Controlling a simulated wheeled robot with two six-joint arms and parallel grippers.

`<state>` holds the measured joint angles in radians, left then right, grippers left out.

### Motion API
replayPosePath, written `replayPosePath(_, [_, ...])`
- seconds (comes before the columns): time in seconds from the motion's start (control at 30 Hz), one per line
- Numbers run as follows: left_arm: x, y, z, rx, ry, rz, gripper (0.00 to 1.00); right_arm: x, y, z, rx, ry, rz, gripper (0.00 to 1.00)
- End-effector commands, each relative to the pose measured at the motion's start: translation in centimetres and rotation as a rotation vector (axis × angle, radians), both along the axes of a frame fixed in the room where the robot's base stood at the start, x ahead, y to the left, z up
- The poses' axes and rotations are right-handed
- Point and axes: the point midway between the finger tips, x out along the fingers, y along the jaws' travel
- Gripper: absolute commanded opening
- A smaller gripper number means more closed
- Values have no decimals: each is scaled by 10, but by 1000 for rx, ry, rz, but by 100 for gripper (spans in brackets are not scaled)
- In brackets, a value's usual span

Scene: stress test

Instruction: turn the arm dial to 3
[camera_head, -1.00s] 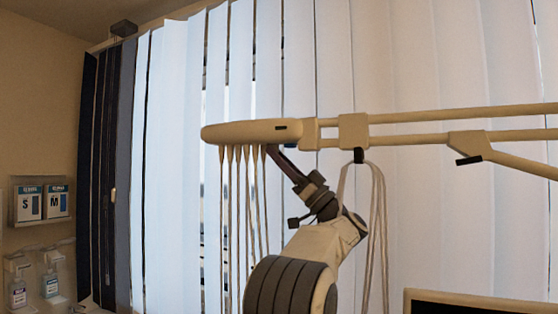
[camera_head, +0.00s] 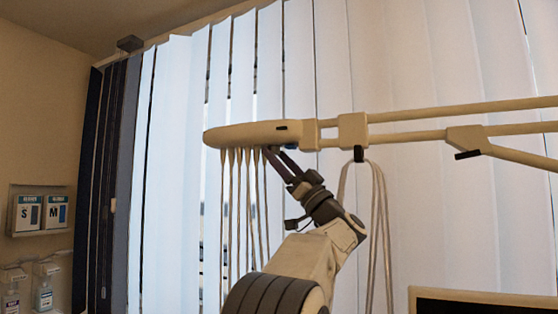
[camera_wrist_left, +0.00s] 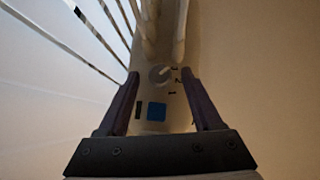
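The beige dental arm head (camera_head: 255,134) hangs across the middle of the head view. Its underside fills the middle of the left wrist view, with a round grey dial (camera_wrist_left: 160,73), small dark numbers (camera_wrist_left: 178,80) to its right and a blue square (camera_wrist_left: 157,113) below it. I cannot make out clearly where the dial points. My left gripper (camera_head: 272,151) is just under the arm head, pointing up. In the wrist view its two fingers (camera_wrist_left: 160,78) stand apart on either side of the dial, with nothing held between them. My right gripper is not in view.
Several thin hoses (camera_head: 231,200) hang from the arm head, left of my left gripper. A looped cable (camera_head: 377,230) hangs to the right. Pale vertical blinds (camera_head: 420,200) stand behind. A dark screen (camera_head: 480,303) shows at the bottom right.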

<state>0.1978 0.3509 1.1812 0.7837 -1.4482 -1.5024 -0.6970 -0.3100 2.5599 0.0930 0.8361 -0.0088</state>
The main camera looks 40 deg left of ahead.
Motion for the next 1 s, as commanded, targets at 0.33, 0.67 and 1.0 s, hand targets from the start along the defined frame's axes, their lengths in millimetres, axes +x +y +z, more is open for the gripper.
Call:
replayPosePath(0.33, [2, -13, -18, 0, 1, -3, 67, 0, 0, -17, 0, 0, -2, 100])
replayPosePath(0.67, [4, -58, -64, 0, 1, -2, 67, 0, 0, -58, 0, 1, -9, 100])
replayPosePath(1.0, [5, -74, -74, 0, 0, 0, 67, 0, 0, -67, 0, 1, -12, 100])
